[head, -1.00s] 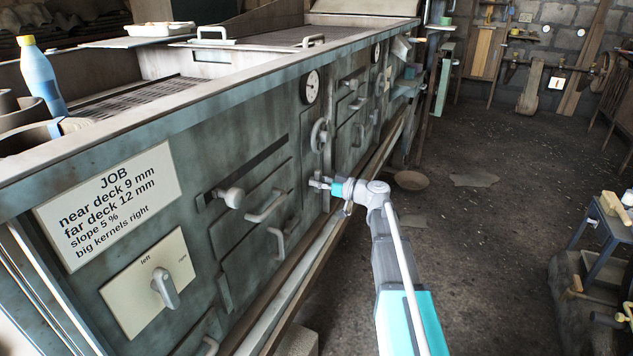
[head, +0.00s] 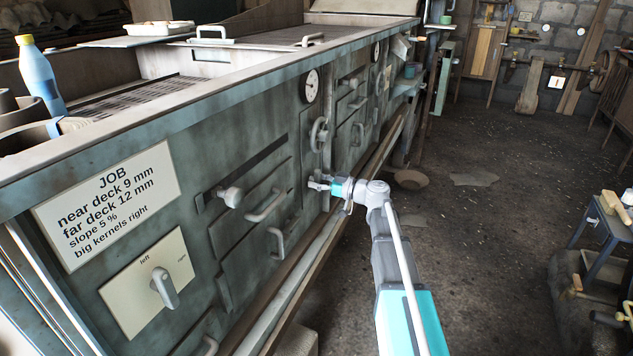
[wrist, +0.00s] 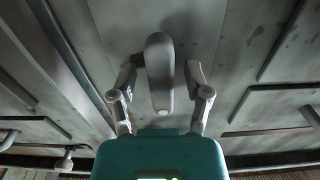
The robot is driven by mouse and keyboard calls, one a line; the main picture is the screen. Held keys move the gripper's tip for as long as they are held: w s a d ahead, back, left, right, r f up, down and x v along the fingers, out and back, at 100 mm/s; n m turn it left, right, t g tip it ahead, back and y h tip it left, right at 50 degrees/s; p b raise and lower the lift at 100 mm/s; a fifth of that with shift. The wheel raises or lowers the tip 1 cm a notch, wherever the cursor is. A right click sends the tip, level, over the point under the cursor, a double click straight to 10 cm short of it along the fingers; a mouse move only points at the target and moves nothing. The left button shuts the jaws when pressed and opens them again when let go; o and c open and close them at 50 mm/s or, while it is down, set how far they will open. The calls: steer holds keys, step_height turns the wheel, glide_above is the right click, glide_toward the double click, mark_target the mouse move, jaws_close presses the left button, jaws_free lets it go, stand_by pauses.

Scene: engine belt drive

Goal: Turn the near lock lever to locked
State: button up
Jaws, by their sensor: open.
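In the wrist view a grey, rounded lever (wrist: 160,62) stands out from the machine's metal panel. My gripper (wrist: 160,78) is open, with one finger on each side of this lever. A gap shows between the lever and each finger, and I cannot see any contact. In the head view my gripper (head: 320,183) is at the machine's front panel, below a handwheel. The lever there is small and largely hidden by the gripper, so I cannot read its locked or unlocked mark.
A round handwheel (head: 318,134) and a dial gauge (head: 312,86) are above my gripper. A drawer handle (head: 267,207), a round knob (head: 232,197) and a left/right selector lever (head: 165,288) are nearer on the panel. The floor (head: 480,235) to the right is open.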

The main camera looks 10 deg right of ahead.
steer(key=shift+d, duration=0.1)
steer(key=v, duration=1.2)
steer(key=shift+a, duration=0.2)
stand_by(0.3)
steer(key=s+a+f+m+g+h, duration=0.6)
steer(key=s+a+f+g+h, duration=0.25)
steer(key=s+a+f, duration=0.55)
steer(key=s+d+f+m+g+h, duration=0.1)
steer(key=s+d+f+m+h, duration=0.1)
steer(key=s+h, duration=0.15)
steer(key=s+d+f+m+g+h, duration=0.1)
steer(key=s+d+f+m+h, duration=0.15)
steer(key=s, duration=0.25)
step_height(320, 180, up, 36)
steer(key=p, duration=3.6)
